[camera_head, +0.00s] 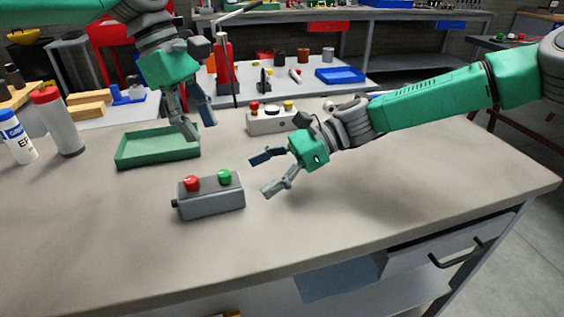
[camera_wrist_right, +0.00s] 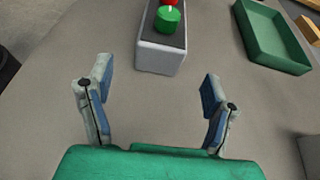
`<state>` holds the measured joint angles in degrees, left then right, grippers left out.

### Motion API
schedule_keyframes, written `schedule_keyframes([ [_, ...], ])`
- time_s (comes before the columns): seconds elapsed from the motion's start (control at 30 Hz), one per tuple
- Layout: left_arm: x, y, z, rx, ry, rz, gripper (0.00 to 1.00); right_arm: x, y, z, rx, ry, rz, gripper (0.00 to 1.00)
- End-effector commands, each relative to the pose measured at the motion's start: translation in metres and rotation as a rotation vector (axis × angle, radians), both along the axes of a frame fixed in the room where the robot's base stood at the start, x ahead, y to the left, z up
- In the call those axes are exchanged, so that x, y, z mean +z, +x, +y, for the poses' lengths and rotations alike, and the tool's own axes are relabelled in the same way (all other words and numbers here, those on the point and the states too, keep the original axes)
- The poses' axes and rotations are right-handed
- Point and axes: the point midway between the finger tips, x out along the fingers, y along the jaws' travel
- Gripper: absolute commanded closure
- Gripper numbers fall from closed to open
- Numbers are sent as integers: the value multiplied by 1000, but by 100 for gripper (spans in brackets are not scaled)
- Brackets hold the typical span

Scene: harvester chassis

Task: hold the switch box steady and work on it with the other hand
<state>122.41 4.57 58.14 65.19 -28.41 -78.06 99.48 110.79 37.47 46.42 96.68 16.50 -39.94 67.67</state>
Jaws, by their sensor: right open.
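A dark grey switch box (camera_head: 210,198) with a red button and a green button on top sits on the workbench, left of centre in the head view. Its green-button end also shows at the top of the right wrist view (camera_wrist_right: 162,58). My right gripper (camera_head: 262,173) is open and empty, to the right of the box and apart from it. In the right wrist view its two blue-padded fingers (camera_wrist_right: 155,95) are spread, with only bare bench between them. My left gripper (camera_head: 201,130) hangs above and behind the box, near the green tray, with its fingers apart and nothing between them.
A green tray (camera_head: 157,160) lies behind the box on the bench (camera_head: 330,240). A lighter control box (camera_head: 268,122) with coloured buttons stands behind my right gripper. A red-capped bottle (camera_head: 62,128) and a white bottle (camera_head: 20,143) stand at left. The front and right of the bench are clear.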

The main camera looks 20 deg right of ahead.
Motion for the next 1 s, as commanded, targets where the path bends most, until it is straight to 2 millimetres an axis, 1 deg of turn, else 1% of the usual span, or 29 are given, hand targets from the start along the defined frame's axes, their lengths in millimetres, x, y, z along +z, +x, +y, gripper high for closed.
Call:
schedule_keyframes([
  [0.03, 0, 0, 0, 0, 0, 0, 66, -5, -2, 11, 3, 0, 2, 26],
  [0.2, 0, 0, 0, 0, 0, 0, 66, -17, -2, 41, 2, 0, 1, 26],
  [0.4, 0, 0, -1, 0, 1, -1, 66, -28, -3, 66, 1, 0, 0, 26],
  [0.6, 0, 0, -1, 0, 1, -1, 66, -32, -3, 77, -1, 1, -2, 26],
  [0.87, 0, 0, -1, 0, 1, -1, 66, -33, -3, 78, -1, 0, -2, 26],
  [0.9, 0, 0, -1, 0, 1, -1, 66, -33, -3, 78, -1, 0, -2, 33],
  [0.97, 0, 0, -1, 0, 1, -1, 66, -33, -3, 78, -1, 0, -2, 54],
  [1.0, 0, 0, -1, 0, 1, -1, 66, -32, -3, 78, -1, 0, -2, 68],
])
